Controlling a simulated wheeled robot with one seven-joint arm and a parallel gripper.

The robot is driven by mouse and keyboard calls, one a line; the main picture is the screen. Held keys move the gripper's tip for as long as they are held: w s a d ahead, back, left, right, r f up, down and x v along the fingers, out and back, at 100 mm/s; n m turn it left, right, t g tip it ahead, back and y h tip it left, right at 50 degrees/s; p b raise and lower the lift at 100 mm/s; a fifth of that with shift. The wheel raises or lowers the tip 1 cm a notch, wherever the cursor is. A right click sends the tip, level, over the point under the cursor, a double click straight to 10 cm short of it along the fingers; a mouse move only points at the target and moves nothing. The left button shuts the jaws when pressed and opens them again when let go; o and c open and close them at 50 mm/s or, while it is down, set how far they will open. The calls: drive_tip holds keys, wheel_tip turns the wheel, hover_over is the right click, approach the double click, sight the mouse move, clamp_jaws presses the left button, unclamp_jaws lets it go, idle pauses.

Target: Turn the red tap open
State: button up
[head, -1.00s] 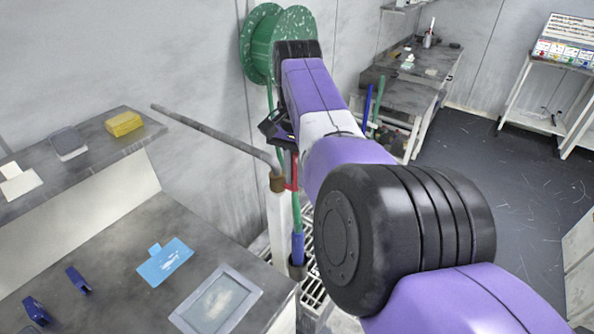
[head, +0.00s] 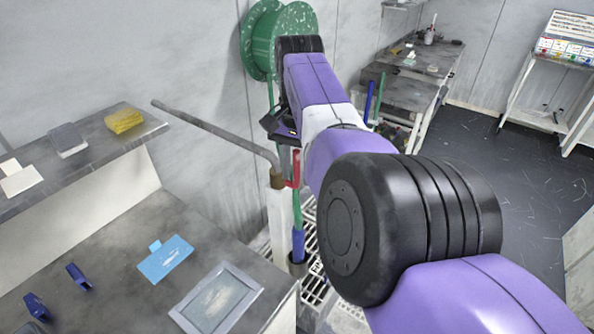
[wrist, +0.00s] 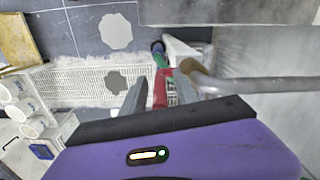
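The red tap handle (head: 295,169) stands upright beside the brass-coloured valve body (head: 277,180) on the grey pipe in the head view. My gripper (wrist: 159,92) points down at it. In the wrist view the red handle (wrist: 160,88) lies between my two grey fingers, with a narrow gap beside the left finger. The fingers look apart, not closed on the handle; contact on the right side is unclear. In the head view my wrist hides part of the handle's top and most of the fingers.
The grey pipe (head: 215,130) runs left from the valve, close to my gripper. A green hose reel (head: 258,45) hangs on the wall behind. A floor grating (head: 313,275) lies below.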

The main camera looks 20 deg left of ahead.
wheel_tip(320, 180, up, 6)
drive_tip(key=shift+d+r+p, duration=0.1)
drive_tip(key=shift+r+p, duration=0.1)
drive_tip(key=shift+p, duration=0.55)
drive_tip(key=shift+r+p, duration=0.6)
drive_tip(key=shift+p, duration=0.1)
